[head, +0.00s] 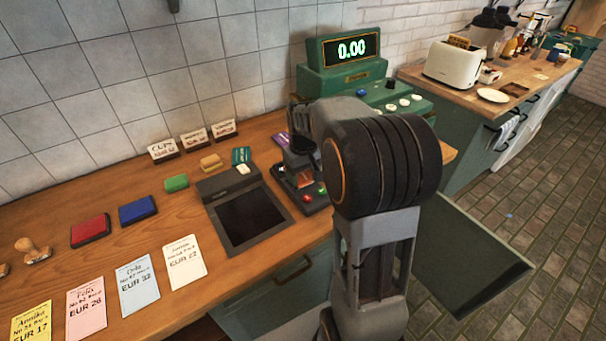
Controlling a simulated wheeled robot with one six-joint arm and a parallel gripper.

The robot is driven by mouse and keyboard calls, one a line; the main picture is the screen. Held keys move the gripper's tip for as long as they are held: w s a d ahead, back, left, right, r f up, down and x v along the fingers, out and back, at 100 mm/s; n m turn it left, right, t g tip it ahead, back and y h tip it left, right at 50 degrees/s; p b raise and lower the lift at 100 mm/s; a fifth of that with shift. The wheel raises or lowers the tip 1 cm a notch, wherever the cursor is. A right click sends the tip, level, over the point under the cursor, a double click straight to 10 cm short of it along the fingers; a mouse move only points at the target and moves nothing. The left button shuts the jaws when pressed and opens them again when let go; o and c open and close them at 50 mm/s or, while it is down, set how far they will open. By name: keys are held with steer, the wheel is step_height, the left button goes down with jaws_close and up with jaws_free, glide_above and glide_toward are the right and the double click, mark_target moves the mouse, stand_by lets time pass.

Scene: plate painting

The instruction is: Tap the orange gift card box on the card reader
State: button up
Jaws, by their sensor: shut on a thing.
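My gripper (300,168) points down over the dark card reader (316,206), which has red and green buttons and sits on the wooden counter. It is shut on a small orange box (305,179), the orange gift card box, of which only a small patch shows between the fingers. The box is at or just above the reader; I cannot tell whether they touch. My arm hides part of the reader's right side.
A dark flat screen device (248,217) lies left of the reader. A green cash register (345,75) showing 0.00 stands behind. A purple card (281,140) and green card (241,155) lie near the gripper. Ink pads (90,230) and several paper notes (138,285) fill the left.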

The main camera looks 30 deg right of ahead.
step_height(320, 180, up, 10)
steer(key=p, duration=0.7)
steer(key=shift+p, duration=0.4)
steer(key=shift+f, duration=0.15)
